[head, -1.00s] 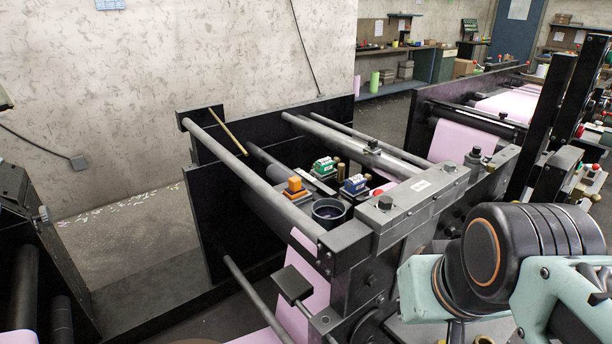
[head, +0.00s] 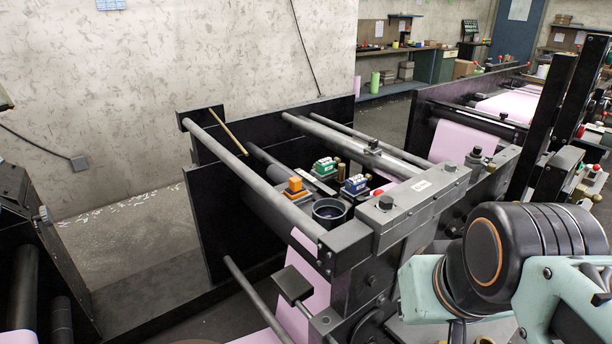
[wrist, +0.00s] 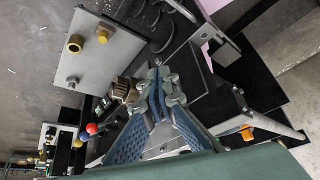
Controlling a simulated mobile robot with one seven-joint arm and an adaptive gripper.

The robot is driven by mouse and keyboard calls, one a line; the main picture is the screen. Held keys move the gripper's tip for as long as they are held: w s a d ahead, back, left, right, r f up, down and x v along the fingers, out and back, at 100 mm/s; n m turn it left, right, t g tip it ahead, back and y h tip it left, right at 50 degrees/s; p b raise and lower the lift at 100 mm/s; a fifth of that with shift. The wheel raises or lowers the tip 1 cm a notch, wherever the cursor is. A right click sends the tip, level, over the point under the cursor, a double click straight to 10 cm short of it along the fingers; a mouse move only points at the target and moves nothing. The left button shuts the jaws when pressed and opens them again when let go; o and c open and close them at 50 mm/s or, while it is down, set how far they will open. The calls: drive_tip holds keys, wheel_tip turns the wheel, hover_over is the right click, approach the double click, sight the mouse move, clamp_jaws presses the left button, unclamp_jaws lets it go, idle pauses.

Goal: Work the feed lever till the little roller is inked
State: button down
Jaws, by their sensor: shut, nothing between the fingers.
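My gripper (wrist: 157,82) shows in the wrist view with its teal fingers together and nothing between them. It points toward dark machine parts; I cannot tell whether it touches any. A red ball knob (wrist: 92,129) and a blue ball knob (wrist: 82,138) are to its left. I cannot tell whether either belongs to the feed lever. In the head view several rollers, among them a long grey one (head: 250,183), span the black press frame. I cannot single out the little roller or see ink on it. A dark round cup (head: 330,211) sits by the near side beam.
Orange (head: 295,187), green (head: 325,166) and blue (head: 356,184) blocks stand inside the press. A thin brass-coloured rod (head: 228,131) leans at the back. Pink paper (head: 312,290) runs below. A grey plate (wrist: 97,60) with brass knobs lies left of my gripper.

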wheel_tip(320, 180, up, 8)
drive_tip(key=w+p, duration=0.1)
drive_tip(key=p, duration=0.3)
drive_tip(key=shift+a+p, duration=0.4)
drive_tip(key=shift+f, duration=0.3)
wheel_tip(320, 180, down, 8)
drive_tip(key=s+d+b, duration=0.1)
drive_tip(key=b, duration=0.6)
drive_tip(key=shift+f+b, duration=0.25)
drive_tip(key=shift+b, duration=0.1)
idle(0.9)
drive_tip(key=shift+r, duration=0.1)
idle(0.4)
wheel_tip(320, 180, up, 9)
drive_tip(key=w+a+p, duration=0.1)
drive_tip(key=p, duration=0.5)
drive_tip(key=shift+f, duration=0.2)
idle(0.7)
wheel_tip(320, 180, down, 9)
drive_tip(key=s+d+b, duration=0.1)
drive_tip(key=b, duration=0.6)
drive_tip(key=shift+b, duration=0.35)
idle(0.7)
